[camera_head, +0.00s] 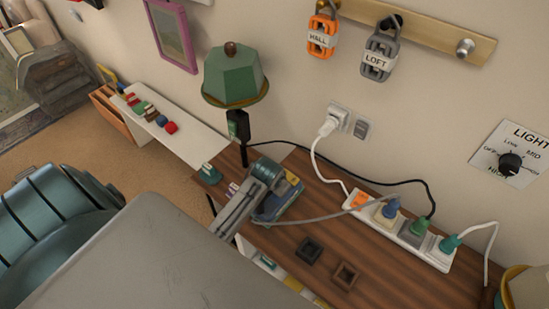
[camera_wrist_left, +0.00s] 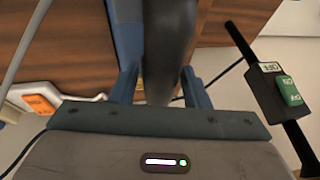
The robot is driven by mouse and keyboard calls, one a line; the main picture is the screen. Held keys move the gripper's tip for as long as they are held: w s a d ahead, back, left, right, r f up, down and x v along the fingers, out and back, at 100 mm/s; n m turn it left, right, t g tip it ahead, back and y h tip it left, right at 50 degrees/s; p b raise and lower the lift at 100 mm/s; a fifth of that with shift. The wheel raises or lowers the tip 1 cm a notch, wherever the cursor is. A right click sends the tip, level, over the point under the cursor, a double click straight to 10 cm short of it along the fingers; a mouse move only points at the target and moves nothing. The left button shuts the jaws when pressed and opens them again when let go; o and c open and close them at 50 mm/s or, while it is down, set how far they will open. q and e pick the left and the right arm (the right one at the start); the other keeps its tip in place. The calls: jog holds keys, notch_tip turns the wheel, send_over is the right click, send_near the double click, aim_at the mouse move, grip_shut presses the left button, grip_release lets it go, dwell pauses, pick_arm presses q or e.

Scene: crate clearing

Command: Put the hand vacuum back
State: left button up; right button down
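In the left wrist view, the two blue fingers of my left gripper (camera_wrist_left: 161,82) stand close on both sides of a dark grey rounded piece (camera_wrist_left: 168,40), which looks like part of the hand vacuum. The fingers seem shut on it. In the head view, my grey left arm reaches over the left end of the wooden table. A blue block with a yellow patch (camera_head: 285,204) is beside and below the gripper. I cannot tell whether it is the vacuum's body or its holder. The arm hides part of it. My right gripper is not in view.
A white power strip (camera_head: 408,233) with several plugs lies along the wall; a grey cord runs to it. A green lamp (camera_head: 236,78) and its cord switch (camera_head: 238,126) stand close behind the gripper. Two small square holders (camera_head: 309,251) (camera_head: 345,275) sit near the front edge.

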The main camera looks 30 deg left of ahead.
pick_arm(q)
jog(key=shift+o, duration=0.4)
jog(key=shift+f, duration=0.15)
jog(key=d+b+v, duration=0.1)
jog(key=b+v, duration=0.2)
jog(key=v, duration=0.2)
notch_tip(320, 180, up, 5)
send_over(275, 202)
jog(key=s, duration=0.2)
jog(key=shift+s+d+b, duration=0.2)
jog(key=shift+d+b, duration=0.15)
jog(key=shift+b, duration=0.1)
